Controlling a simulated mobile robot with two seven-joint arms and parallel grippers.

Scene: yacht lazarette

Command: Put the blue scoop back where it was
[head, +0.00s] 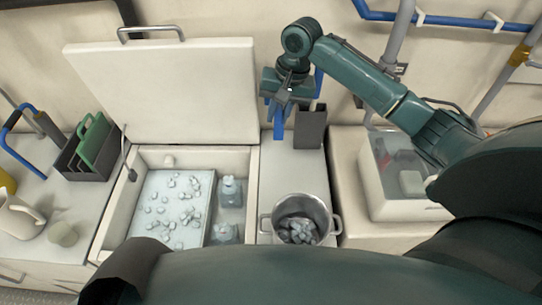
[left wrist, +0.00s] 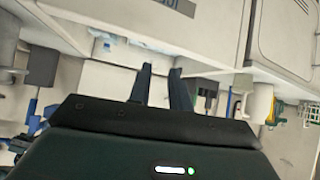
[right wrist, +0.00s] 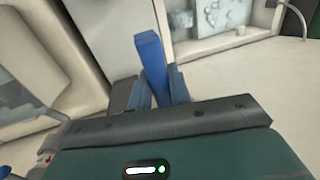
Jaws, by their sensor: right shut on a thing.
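The blue scoop (head: 279,122) is in my right gripper (head: 285,97), above the counter behind the pot. In the right wrist view its blue bar (right wrist: 151,58) stands up between the fingers of my right gripper (right wrist: 160,85), which are shut on it. The rest of the scoop is hidden or hard to make out. A dark grey upright holder (head: 310,128) stands on the counter just right of the blue part. My left gripper (left wrist: 163,75) shows only in the left wrist view, with its fingers apart and nothing between them.
An open ice chest (head: 108,215) with ice and bottles is on the left, its lid (head: 165,90) raised. A steel pot (head: 333,222) with grey lumps stands in front. A clear-topped bin (head: 400,207) is right. A dark rack (head: 70,165) with a green board is far left.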

